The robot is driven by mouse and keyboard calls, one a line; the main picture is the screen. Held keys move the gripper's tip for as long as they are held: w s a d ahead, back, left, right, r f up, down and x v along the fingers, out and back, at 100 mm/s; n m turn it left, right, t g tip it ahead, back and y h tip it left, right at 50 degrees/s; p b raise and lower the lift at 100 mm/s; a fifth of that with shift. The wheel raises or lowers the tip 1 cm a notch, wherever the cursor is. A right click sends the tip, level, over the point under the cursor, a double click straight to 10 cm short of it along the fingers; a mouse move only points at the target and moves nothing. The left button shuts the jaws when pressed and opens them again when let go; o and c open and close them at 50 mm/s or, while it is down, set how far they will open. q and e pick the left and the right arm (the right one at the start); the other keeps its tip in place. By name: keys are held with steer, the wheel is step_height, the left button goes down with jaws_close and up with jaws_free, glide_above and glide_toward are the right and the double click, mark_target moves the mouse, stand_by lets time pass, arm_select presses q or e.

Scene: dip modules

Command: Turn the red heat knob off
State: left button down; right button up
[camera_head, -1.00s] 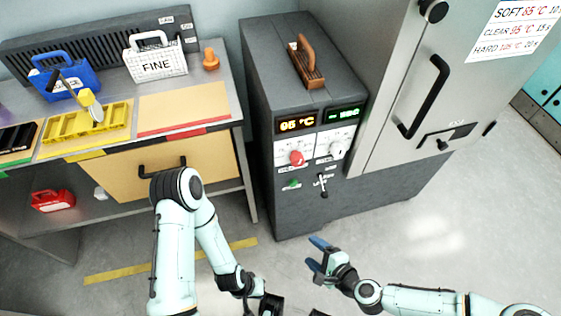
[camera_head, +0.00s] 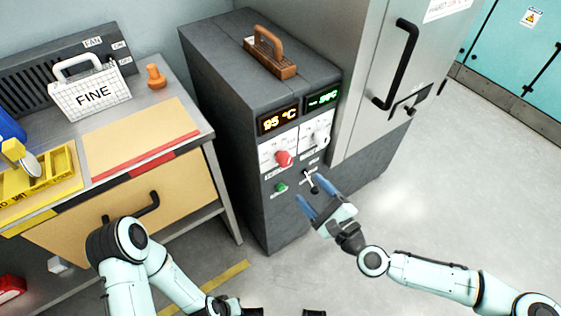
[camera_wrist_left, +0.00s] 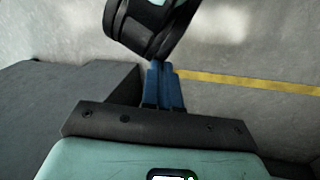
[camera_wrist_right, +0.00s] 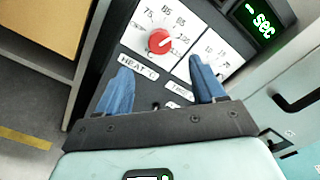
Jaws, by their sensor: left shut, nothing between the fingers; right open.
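The red heat knob (camera_head: 284,158) sits on the white dial plate on the front of the dark grey cabinet (camera_head: 215,110). The orange display (camera_head: 280,121) above it reads 95 °C. In the right wrist view the red knob (camera_wrist_right: 160,41) lies ahead of and between the fingertips, with "HEAT" printed below it. My right gripper (camera_head: 312,192) is open and empty, in front of the cabinet below the knob, apart from it; it also shows in the right wrist view (camera_wrist_right: 160,78). My left gripper (camera_wrist_left: 165,68) is shut and empty, low over the floor.
A white time knob (camera_head: 320,138) with a green display (camera_head: 322,99) is right of the heat knob. A toggle lever (camera_head: 311,180) and green button (camera_head: 281,187) sit below. A workbench (camera_head: 205,130) stands left, a tall grey unit (camera_head: 365,60) right. Floor at right is clear.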

mark_target(287, 163)
arm_select(q)
steer(key=shift+t+y, duration=0.4)
steer(key=shift+t, duration=0.3)
steer(key=w+f, duration=0.1)
steer(key=w+a+f+b, duration=0.1)
steer(key=w+a+b, duration=0.1)
steer(key=w, duration=0.1)
steer(key=shift+f, duration=0.4)
arm_select(e)
steer(key=x, duration=1.2)
steer(key=shift+w+a, duration=0.15)
steer(key=shift+w, duration=0.05)
steer(key=c, duration=1)
